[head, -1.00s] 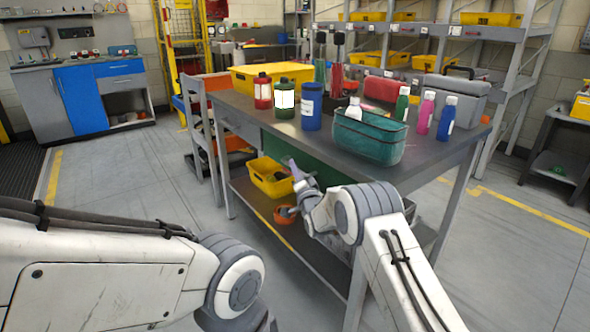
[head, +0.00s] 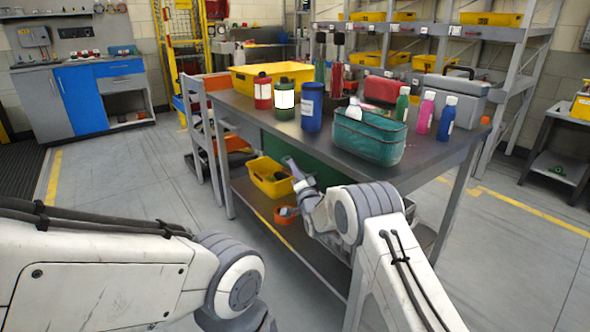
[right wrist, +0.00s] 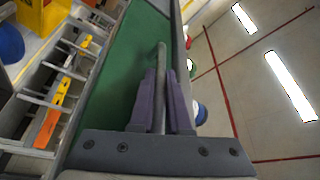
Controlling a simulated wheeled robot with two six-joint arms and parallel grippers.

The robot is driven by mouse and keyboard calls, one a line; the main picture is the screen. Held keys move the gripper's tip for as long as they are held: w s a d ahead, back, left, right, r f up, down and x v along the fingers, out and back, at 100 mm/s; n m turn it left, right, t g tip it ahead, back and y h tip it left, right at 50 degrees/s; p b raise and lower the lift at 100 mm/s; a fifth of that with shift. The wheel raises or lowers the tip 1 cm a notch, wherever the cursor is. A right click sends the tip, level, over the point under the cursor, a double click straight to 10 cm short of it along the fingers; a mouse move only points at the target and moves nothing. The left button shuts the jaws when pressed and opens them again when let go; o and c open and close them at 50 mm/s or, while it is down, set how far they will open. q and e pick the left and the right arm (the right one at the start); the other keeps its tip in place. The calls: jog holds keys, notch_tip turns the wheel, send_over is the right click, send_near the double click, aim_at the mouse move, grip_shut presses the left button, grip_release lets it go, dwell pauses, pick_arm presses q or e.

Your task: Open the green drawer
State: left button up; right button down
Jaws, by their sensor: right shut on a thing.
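The green drawer (head: 328,166) sits under the top of the grey workbench; its green front also shows in the right wrist view (right wrist: 128,62). It looks flush with the bench, with no visible gap. My right gripper (head: 291,170) is at the drawer front. In the right wrist view, my right gripper's purple fingers (right wrist: 164,88) are shut on a grey bar-shaped handle (right wrist: 161,62) in front of the green panel. My right arm covers part of the drawer in the head view. My left arm enters at the lower left, but its gripper is out of view.
The workbench top (head: 400,172) carries several bottles, a yellow bin (head: 271,79) and a teal bag (head: 370,137). A yellow bin (head: 268,180) and an orange item (head: 286,215) are on the lower shelf.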

jog(key=s+a+b, duration=0.2)
jog(key=s+a, duration=1.2)
jog(key=a, duration=0.5)
jog(key=shift+a, duration=0.15)
jog(key=shift+s+f, duration=0.1)
jog(key=c, duration=0.9)
grip_release()
jog(key=v, duration=0.7)
jog(key=shift+s+p, duration=0.2)
jog(key=shift+p, duration=0.1)
